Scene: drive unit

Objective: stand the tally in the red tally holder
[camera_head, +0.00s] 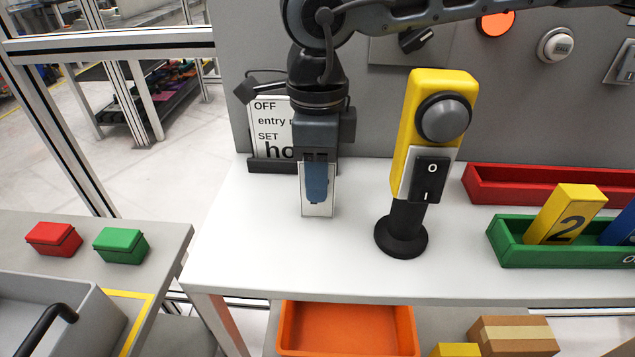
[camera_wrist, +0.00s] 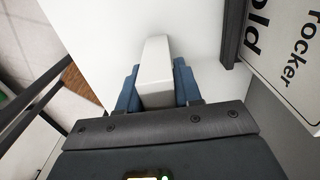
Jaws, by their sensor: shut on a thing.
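My gripper (camera_head: 316,190) is shut on a pale grey-white tally (camera_head: 319,210), which hangs upright over the left part of the white table. One blue finger covers part of it, and I cannot tell whether its lower end touches the table. In the wrist view the tally (camera_wrist: 155,62) sits between the two blue fingers of my gripper (camera_wrist: 156,88). The red tally holder (camera_head: 540,184), a long tray, lies at the right by the back panel, well apart from my gripper. Its right end is cut off, and I see no tally in its visible part.
A green holder (camera_head: 515,256) in front of the red one holds a yellow tally (camera_head: 567,213) marked 2 and a blue tally (camera_head: 622,225). A yellow switch post (camera_head: 405,150) on a black base stands between my gripper and the holders. A sign (camera_head: 268,125) stands behind my gripper.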

